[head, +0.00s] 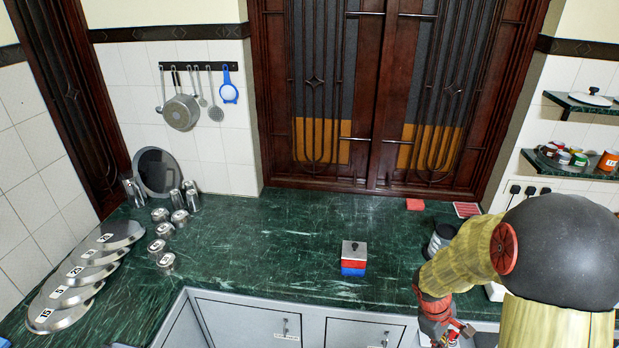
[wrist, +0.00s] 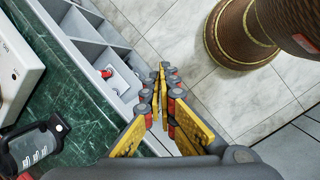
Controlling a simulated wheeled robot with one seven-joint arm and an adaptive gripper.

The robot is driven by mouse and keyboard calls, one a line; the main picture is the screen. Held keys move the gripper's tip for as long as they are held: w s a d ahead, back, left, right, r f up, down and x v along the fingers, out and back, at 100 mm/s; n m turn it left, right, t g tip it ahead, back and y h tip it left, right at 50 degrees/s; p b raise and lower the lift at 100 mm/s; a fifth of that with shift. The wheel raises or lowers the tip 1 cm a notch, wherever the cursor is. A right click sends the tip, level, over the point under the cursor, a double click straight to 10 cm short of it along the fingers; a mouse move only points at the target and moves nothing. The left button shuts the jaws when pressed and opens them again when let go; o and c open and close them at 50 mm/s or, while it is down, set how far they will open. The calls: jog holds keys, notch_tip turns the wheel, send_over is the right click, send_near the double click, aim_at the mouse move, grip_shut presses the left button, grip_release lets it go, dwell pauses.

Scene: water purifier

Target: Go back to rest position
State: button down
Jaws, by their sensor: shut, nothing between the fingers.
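My gripper (head: 455,333) is at the lower right of the head view, at the front of the green counter, partly hidden by my arm and cut by the frame edge. In the wrist view its yellow-padded fingers (wrist: 163,72) meet at the tips with nothing between them. They point down over the floor beside an open grey drawer (wrist: 92,50). The drawer has compartments, and a small red-tipped item (wrist: 105,73) lies in one.
A dark-lidded container (wrist: 35,147) and a white appliance (wrist: 18,62) stand on the counter (head: 285,240) close by. A red and blue block with a grey lidded top (head: 353,258) stands mid-counter. Steel plates (head: 75,280) and cups (head: 165,245) are at left.

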jog(key=s+a+r+m+t+y+b, duration=0.2)
jog(key=s+a+r, duration=0.4)
jog(key=r, duration=0.5)
jog(key=s+a+r+m+t+y+b, duration=0.1)
jog(key=s+a+r+m+t+b, duration=0.3)
jog(key=s+a+r, duration=0.3)
jog(key=a+r+m, duration=0.1)
jog(key=a+r, duration=0.3)
jog(key=shift+a+m+t+y, duration=0.25)
jog(key=shift+m+t+y, duration=0.15)
